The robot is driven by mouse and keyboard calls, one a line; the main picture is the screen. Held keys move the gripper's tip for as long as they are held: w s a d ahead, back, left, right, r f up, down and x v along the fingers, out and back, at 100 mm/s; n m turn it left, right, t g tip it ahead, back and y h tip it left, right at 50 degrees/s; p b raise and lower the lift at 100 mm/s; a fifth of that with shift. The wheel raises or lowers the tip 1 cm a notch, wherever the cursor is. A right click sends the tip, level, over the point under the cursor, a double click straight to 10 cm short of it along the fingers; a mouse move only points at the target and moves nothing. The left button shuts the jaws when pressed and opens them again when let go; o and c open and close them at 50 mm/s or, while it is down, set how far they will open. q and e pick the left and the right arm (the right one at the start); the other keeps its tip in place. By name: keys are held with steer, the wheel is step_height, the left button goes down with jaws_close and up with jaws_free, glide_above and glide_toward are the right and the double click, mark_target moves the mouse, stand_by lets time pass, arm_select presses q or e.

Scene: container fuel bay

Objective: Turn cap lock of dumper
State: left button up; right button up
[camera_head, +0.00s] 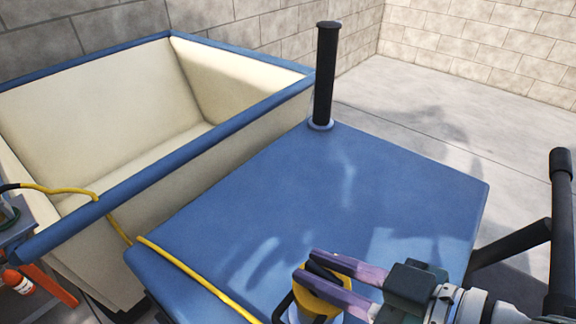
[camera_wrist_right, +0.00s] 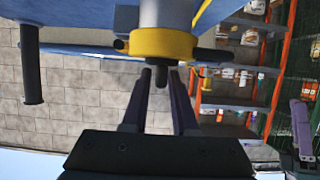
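The dumper's cap lock is a yellow ring cap (camera_head: 318,289) with a black tab on top, at the near edge of the blue dumper body (camera_head: 330,205). In the right wrist view the yellow cap (camera_wrist_right: 163,46) has its black tab (camera_wrist_right: 161,80) pointing down between my fingers. My right gripper (camera_head: 306,264) is open at the cap, one purple finger on each side of the tab. The right wrist view shows narrow gaps between the fingertips (camera_wrist_right: 160,74) and the tab. A purple finger, apparently of my left gripper (camera_wrist_right: 301,125), shows at that view's right edge; its opening is unclear.
A cream bin with a blue rim (camera_head: 245,118) stands at the left. A black post (camera_head: 326,75) rises from the body's far corner. A yellow cable (camera_head: 190,272) crosses the body's left side. A black handlebar (camera_head: 562,230) is at the right. Shelves (camera_wrist_right: 232,85) show in the wrist view.

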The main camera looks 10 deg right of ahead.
jaws_close()
stand_by(0.3)
steer(key=shift+n+g, duration=0.3)
steer(key=n+g+y+b, duration=0.2)
steer(key=n+g+y, duration=0.1)
steer(key=shift+w+d+f+n, duration=0.1)
steer(key=shift+w+n, duration=0.1)
steer(key=shift+n, duration=0.1)
steer(key=n+g+b, duration=0.1)
steer(key=g, duration=0.1)
steer(key=n+g+y+b, duration=0.1)
steer(key=n+g, duration=0.1)
steer(key=shift+f+n+y, duration=0.15)
steer(key=shift+n+y, duration=0.15)
steer(key=n+g+b, duration=0.4)
steer(key=g+b, duration=0.1)
steer(key=b, duration=0.2)
steer(key=n+g+h+b, duration=0.1)
steer(key=n+g+b, duration=0.4)
steer(key=b, duration=0.2)
steer(key=shift+s+f+h, duration=0.1)
steer(key=shift+h, duration=0.2)
steer(key=shift+r+n+g+h+b, duration=0.3)
steer(key=shift+n+g+h+b, duration=0.35)
steer(key=shift+b, duration=0.6)
steer(key=shift+s+g+y, duration=0.1)
steer(key=shift+g+y, duration=0.15)
